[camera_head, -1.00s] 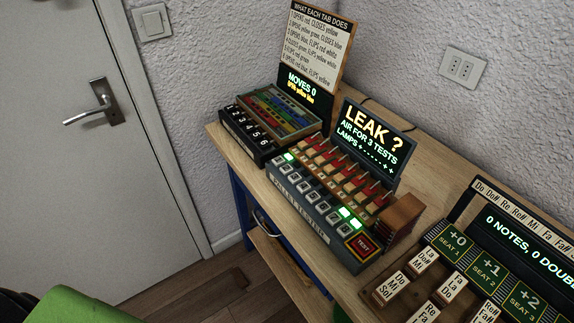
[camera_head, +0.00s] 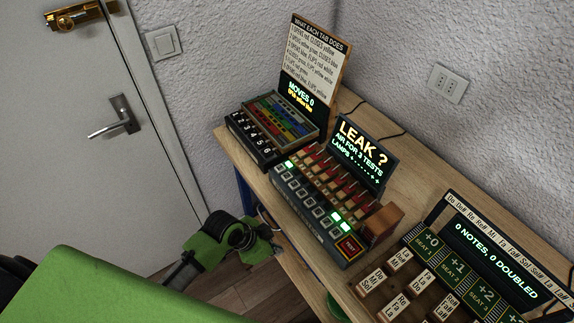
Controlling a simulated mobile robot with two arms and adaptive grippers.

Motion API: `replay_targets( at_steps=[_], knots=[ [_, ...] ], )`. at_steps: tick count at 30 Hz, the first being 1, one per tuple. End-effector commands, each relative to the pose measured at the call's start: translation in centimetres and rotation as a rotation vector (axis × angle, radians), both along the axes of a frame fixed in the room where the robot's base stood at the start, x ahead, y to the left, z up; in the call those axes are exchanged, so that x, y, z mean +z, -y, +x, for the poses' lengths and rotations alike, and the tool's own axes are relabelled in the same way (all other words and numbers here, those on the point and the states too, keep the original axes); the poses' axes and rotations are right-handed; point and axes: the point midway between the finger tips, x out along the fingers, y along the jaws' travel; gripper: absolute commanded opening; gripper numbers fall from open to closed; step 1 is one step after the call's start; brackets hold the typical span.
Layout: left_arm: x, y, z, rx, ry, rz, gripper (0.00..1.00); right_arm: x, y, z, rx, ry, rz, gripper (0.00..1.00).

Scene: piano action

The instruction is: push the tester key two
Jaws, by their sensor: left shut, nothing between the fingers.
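Green lamps are lit at the left end and near the right end. My right gripper is not in view.
A box with numbered tabs (camera_head: 250,137) and a "MOVES 0" screen stands left of the tester. A note-block board (camera_head: 430,244) with seat labels stands to the right. A wooden block (camera_head: 381,222) adjoins the tester. The bench's front edge lies between my arm and the keys.

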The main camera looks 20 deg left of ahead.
Motion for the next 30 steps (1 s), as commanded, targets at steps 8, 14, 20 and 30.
replay_targets(
  at_steps=[8, 14, 20, 30],
  knots=[
    [10.3, 2.7, 0.1, -0.233, 0.081, -0.010, 0.00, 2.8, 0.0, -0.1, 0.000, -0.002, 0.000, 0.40],
    [14.0, 3.5, 3.2, -0.510, 0.184, -0.014, 0.00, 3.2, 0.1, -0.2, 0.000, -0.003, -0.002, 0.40],
    [16.6, 2.0, 8.7, -0.719, 0.311, -0.015, 0.00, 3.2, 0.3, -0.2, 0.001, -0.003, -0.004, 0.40],
    [23.3, -2.6, 16.9, -0.891, 0.539, 0.002, 0.00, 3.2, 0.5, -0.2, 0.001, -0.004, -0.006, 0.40]
  ],
)
